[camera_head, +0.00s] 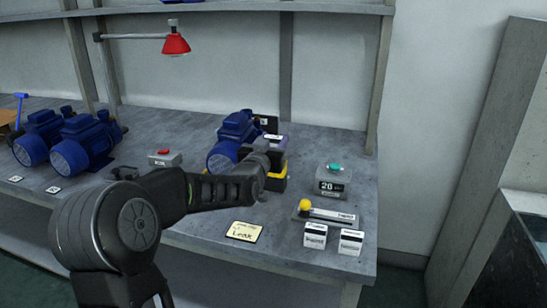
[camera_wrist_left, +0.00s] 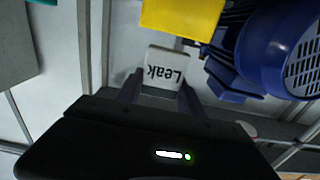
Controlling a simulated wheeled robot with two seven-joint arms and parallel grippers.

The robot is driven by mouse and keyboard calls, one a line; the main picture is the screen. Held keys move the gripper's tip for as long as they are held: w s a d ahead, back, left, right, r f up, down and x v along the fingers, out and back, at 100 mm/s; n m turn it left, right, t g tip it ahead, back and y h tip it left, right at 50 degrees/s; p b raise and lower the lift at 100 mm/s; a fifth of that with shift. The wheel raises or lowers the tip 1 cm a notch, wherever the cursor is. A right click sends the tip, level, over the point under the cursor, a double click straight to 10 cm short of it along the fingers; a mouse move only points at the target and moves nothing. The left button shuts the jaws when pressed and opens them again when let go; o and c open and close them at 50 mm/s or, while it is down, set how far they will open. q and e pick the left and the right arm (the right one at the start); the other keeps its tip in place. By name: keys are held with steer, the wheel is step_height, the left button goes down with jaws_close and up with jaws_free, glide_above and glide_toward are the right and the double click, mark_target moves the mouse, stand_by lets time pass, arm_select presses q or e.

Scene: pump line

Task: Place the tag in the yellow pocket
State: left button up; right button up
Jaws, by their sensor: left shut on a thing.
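My left gripper (camera_head: 262,172) reaches in from the left, over the bench beside a blue pump (camera_head: 224,152). In the left wrist view its two fingers (camera_wrist_left: 160,92) are shut on a white tag (camera_wrist_left: 167,66) that reads "Leak", upside down in that picture. The yellow pocket (camera_wrist_left: 182,17) shows at the top of the wrist view, just beyond the tag. I cannot tell whether the tag touches it. In the head view, a yellow part (camera_head: 284,170) beside the pump is partly hidden by my gripper. My right gripper is not in view.
A yellow-edged "Leak" card (camera_head: 243,232) lies near the bench's front edge. Two white labelled blocks (camera_head: 315,236) (camera_head: 350,243), a yellow-knobbed lever (camera_head: 325,212) and a grey "20" box (camera_head: 333,184) stand at right. More blue pumps (camera_head: 82,145) and a red-button box (camera_head: 164,159) are left.

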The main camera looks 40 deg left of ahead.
arm_select(q)
step_height(320, 180, down, 5)
steer(key=shift+r, duration=0.1)
stand_by(0.3)
steer(key=shift+f+b, duration=0.25)
steer(key=shift+b, duration=0.2)
steer(key=o, duration=1.3)
steer(key=shift+r, duration=0.1)
steer(key=shift+r+p, duration=0.15)
steer(key=shift+p, duration=0.15)
steer(key=v, duration=1.2)
steer(key=shift+b, duration=0.3)
